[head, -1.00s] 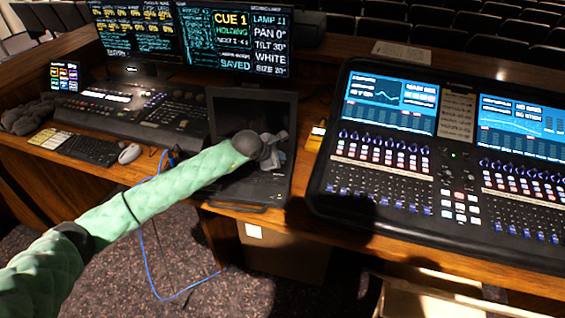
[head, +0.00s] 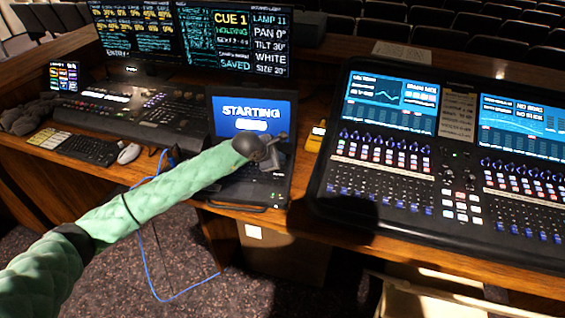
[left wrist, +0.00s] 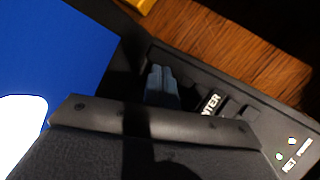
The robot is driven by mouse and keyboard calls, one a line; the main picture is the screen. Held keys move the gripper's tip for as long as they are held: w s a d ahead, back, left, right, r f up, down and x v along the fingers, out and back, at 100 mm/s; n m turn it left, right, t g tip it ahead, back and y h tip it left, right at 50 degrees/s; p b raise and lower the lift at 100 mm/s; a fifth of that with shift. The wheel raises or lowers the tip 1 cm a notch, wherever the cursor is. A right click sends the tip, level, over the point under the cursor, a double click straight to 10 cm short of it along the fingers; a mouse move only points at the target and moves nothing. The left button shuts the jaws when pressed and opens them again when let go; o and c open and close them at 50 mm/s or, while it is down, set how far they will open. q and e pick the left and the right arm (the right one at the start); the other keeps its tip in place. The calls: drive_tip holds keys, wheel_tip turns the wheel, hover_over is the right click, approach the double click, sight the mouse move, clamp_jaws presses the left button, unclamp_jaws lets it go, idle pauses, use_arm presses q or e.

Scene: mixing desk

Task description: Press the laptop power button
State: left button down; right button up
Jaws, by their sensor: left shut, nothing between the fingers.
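The laptop (head: 222,113) stands open on the wooden desk, and its blue screen reads "STARTING" above a white shape. The lit blue screen also fills the upper left of the left wrist view (left wrist: 60,45). My left gripper (head: 279,146) is over the right side of the laptop's keyboard deck, just in front of the screen. It is shut and empty. In the left wrist view its fingertips (left wrist: 162,84) are low at the deck near the screen hinge. Small lights labelled "NET" and "POWER" show on the deck. I cannot make out the power button; my gripper covers part of the deck.
A large mixing console (head: 322,175) stands right of the laptop, with a small yellow device (head: 317,135) between. A lighting desk (head: 115,110), keyboard (head: 90,150) and mouse (head: 129,153) are to the left. A blue cable (head: 145,245) hangs in front.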

use_arm(q)
drive_tip(key=shift+r, duration=0.65)
drive_tip(key=shift+r, duration=0.2)
drive_tip(key=shift+r, duration=2.35)
